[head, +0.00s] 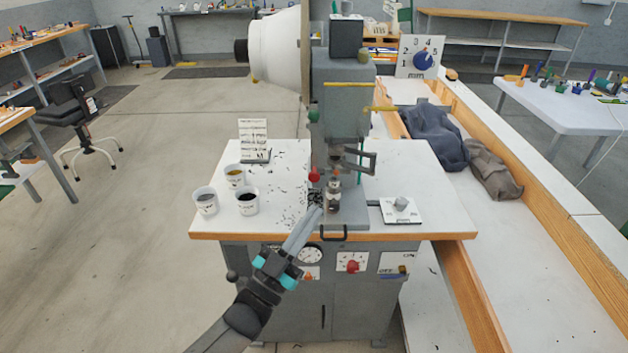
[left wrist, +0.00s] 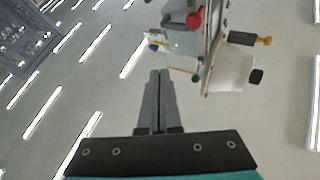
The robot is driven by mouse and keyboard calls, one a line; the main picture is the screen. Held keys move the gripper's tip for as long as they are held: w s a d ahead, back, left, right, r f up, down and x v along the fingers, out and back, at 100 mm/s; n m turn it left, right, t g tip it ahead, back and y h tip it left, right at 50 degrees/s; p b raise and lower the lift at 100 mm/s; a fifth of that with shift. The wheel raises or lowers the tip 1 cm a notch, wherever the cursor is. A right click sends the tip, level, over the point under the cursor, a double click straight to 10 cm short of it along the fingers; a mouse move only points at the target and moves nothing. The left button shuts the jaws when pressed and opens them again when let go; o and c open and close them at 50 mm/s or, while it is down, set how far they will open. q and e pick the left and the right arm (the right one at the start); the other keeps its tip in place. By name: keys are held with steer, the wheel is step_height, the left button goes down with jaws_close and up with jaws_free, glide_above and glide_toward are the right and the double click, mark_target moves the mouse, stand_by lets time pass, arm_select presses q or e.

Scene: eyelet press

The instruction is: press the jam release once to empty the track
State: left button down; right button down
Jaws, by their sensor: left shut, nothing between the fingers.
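The eyelet press (head: 340,105) stands on a white-topped bench, a white hopper (head: 276,45) on its upper left side. A red knob (head: 314,174) sticks out at the front of the press head. Which part is the jam release I cannot tell. My left gripper (head: 316,208) is shut and empty, its fingers pointing up beside the silver lower die (head: 334,198), below the red knob. In the left wrist view the shut fingers (left wrist: 158,76) point up towards the press, with a red knob (left wrist: 194,20) above and right of the tips, apart from them. My right gripper is out of view.
Several white cups (head: 205,200) and a sign (head: 254,138) stand on the bench top (head: 400,160) at the left, with small dark bits scattered nearby. Dials and a red knob (head: 352,266) are on the bench front.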

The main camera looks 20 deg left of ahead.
mark_target(318, 177)
arm_select(q)
steer(key=w+a+b, duration=0.2)
steer(key=w+b, duration=0.2)
steer(key=w, duration=0.3)
steer(key=shift+w, duration=0.1)
stand_by(2.0)
steer(key=shift+w+a+b, duration=0.1)
steer(key=shift+w+b, duration=0.2)
steer(key=shift+w+a+b, duration=0.25)
steer(key=shift+w+b, duration=0.4)
steer(key=shift+w, duration=0.05)
stand_by(0.9)
steer(key=shift+s, duration=0.1)
steer(key=shift+s+d+p, duration=0.2)
steer(key=shift+s+p, duration=0.25)
steer(key=shift+s, duration=0.1)
steer(key=shift+s+d+p, duration=0.15)
steer(key=shift+s+p, duration=0.3)
steer(key=shift+s, duration=0.05)
